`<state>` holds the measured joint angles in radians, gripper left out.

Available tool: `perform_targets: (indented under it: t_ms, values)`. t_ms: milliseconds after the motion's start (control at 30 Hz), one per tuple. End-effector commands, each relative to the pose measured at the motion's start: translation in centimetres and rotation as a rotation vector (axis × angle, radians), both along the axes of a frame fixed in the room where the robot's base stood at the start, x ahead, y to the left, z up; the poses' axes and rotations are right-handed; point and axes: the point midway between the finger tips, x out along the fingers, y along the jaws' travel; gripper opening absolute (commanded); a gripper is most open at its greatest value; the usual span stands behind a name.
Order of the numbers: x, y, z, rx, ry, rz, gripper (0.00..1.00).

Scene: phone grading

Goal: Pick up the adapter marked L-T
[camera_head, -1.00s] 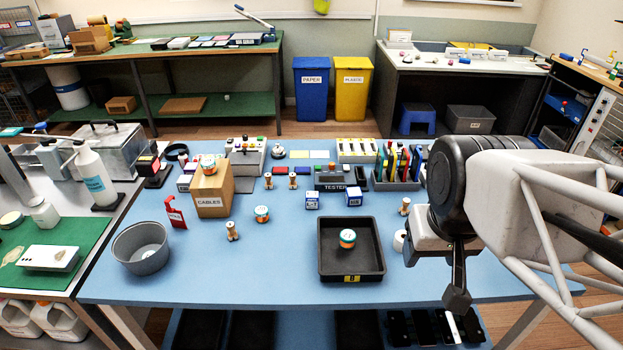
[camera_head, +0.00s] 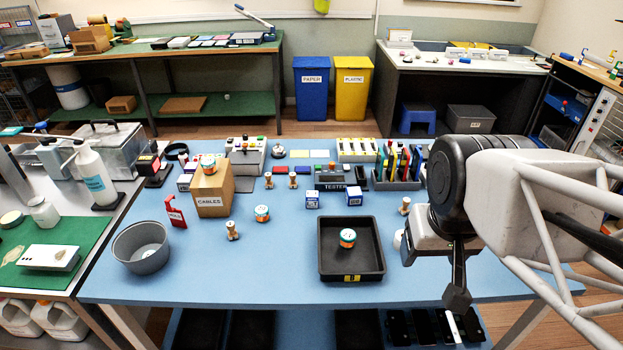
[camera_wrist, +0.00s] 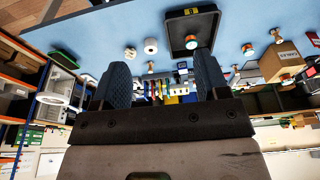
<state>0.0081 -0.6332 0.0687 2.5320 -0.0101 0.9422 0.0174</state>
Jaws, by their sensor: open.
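No marking L-T is legible in either view, so I cannot tell which piece is that adapter. Two small blue-and-white boxes, one (camera_head: 312,200) and another (camera_head: 354,196), stand in front of the tester (camera_head: 331,183); their labels are too small to read. Several small brass-and-white pieces stand on the blue table, one at left front (camera_head: 232,231), one near my arm (camera_head: 404,206) and two by the tester. My gripper (camera_head: 457,296) hangs over the right front of the table, apart from these. In the wrist view its fingers (camera_wrist: 162,65) are spread and empty.
A black tray (camera_head: 325,268) holding a striped round piece (camera_head: 347,238) lies front centre. A grey bowl (camera_head: 141,262), a red stand (camera_head: 175,212), a cardboard box marked CABLES (camera_head: 213,202) and another striped piece (camera_head: 262,213) stand left. The table between bowl and tray is clear.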

Motion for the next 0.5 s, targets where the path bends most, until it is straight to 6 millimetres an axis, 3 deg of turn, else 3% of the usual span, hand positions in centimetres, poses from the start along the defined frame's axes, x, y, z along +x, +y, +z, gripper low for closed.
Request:
perform_targets:
  t_ms: [267, 500]
  values:
    - [1.3, 0.6, 0.0, 0.041, 0.027, -0.035, 0.68]
    - [4.7, 2.1, -0.3, 0.148, 0.097, -0.127, 0.68]
